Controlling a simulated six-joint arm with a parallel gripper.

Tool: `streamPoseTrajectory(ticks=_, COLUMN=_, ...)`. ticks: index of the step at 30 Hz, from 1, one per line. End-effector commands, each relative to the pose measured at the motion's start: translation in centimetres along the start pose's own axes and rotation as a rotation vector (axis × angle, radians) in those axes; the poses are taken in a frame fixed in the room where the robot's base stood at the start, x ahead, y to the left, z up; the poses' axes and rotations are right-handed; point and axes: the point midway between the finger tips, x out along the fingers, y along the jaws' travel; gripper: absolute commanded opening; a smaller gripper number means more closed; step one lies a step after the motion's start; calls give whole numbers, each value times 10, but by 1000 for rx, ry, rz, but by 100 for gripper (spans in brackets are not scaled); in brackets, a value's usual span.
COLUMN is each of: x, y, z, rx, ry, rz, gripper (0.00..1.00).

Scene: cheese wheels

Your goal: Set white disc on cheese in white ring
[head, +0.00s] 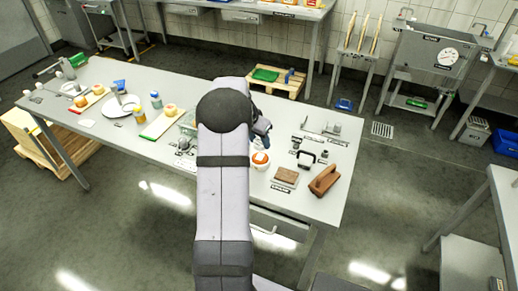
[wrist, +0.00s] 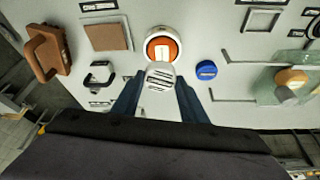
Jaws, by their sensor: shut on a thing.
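In the wrist view my gripper (wrist: 160,92) is shut on a white disc (wrist: 160,77) with dark slots, held between the two blue fingertips. Just beyond the disc, the orange cheese (wrist: 170,47) sits in the white ring (wrist: 149,44), with a pale patch on its top. The disc appears close to the ring's near edge; I cannot tell its height above it. In the head view the cheese (head: 260,158) and the white ring (head: 260,167) show right of my arm. My gripper (head: 263,130) is partly hidden there, and the disc cannot be made out.
A blue round lid (wrist: 206,70) lies right of the ring in the wrist view. A dark-handled tool (wrist: 101,76), a brown board (wrist: 107,34) and a brown wooden handled block (wrist: 48,50) lie to the left. A clear container (wrist: 294,82) stands at the right.

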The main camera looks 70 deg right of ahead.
Motion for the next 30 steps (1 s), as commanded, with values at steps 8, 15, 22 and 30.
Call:
streamPoseTrajectory(ticks=8, x=14, y=0, z=5, rx=0, ry=1, rz=0, gripper=17)
streamPoseTrajectory(ticks=15, x=27, y=0, z=12, rx=-2, ry=-2, rz=1, gripper=17)
streamPoseTrajectory(ticks=22, x=47, y=0, z=20, rx=-1, ry=0, rz=0, gripper=17)
streamPoseTrajectory(ticks=30, x=49, y=0, z=20, rx=0, ry=1, rz=-1, gripper=17)
